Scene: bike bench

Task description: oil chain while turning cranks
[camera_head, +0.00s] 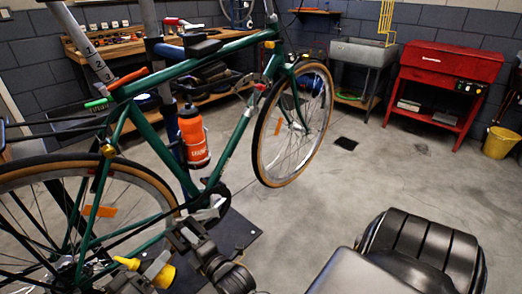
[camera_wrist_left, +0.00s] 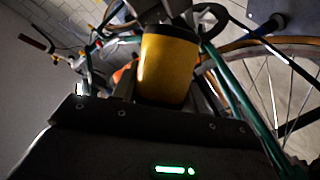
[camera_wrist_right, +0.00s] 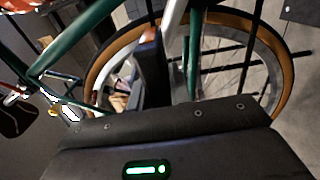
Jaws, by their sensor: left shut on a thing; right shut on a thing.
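The green bike (camera_head: 190,67) is held up on a stand. Its crank (camera_head: 212,207) shows low at the middle in the head view. The chain (camera_head: 135,228) runs back toward the rear wheel (camera_head: 60,185). My left gripper (camera_head: 153,266) is shut on a yellow oil bottle (camera_head: 163,276), tilted beside the rear part of the chain. The bottle also fills the middle of the left wrist view (camera_wrist_left: 165,65). My right gripper (camera_head: 188,232) is shut at the crank and largely hides what it holds. No oil drop can be made out.
The front wheel (camera_head: 292,125) stands out to the right. An orange water bottle (camera_head: 193,137) sits on the frame. A workbench (camera_head: 75,48), a grey sink (camera_head: 362,53) and a red washer cabinet (camera_head: 448,65) line the back wall.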

